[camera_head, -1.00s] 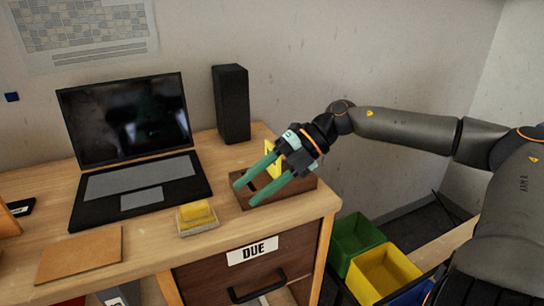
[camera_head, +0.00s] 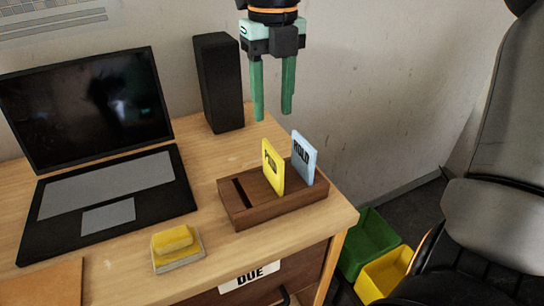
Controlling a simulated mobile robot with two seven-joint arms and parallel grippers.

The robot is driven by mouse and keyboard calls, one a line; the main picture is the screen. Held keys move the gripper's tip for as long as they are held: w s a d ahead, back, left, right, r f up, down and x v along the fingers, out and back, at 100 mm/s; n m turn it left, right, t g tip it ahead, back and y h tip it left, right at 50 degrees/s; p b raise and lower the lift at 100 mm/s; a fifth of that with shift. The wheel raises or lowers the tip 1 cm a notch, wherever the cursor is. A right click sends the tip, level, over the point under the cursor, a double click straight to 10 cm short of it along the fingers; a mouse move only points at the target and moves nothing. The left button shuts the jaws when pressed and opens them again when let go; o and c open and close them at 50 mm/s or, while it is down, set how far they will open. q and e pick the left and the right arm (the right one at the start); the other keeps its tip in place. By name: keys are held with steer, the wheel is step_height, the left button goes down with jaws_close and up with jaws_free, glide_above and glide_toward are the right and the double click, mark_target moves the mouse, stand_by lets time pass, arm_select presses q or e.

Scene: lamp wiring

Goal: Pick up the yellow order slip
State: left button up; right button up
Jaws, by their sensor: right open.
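The yellow order slip (camera_head: 273,168) stands upright in a slot of the brown wooden holder (camera_head: 243,211) on the desk. It has dark lettering that I cannot read surely. A light blue slip (camera_head: 304,158) marked HOLD stands in the same holder, just to its right. The holder's left slot is empty. My right gripper (camera_head: 273,116) points down above and behind the slips, apart from them. Its two green fingers are spread with nothing between them. My left gripper is not in view.
A laptop (camera_head: 110,190) lies open at left. A black speaker (camera_head: 218,84) stands behind the holder near the wall. A yellow sponge-like block (camera_head: 173,238) sits on a small tray in front. Green (camera_head: 368,240) and yellow (camera_head: 385,275) bins stand below the desk's right edge.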

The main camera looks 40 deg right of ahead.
mark_target(273, 149)
step_height(273, 149, down, 6)
steer(key=shift+f, duration=0.1)
steer(key=shift+w+d+f+p, duration=0.1)
steer(key=shift+f+p, duration=0.15)
steer(key=shift+f, duration=1.05)
steer(key=shift+w+d+f+p, duration=0.1)
steer(key=shift+f+p, duration=0.1)
steer(key=shift+f, duration=1.1)
jaws_close()
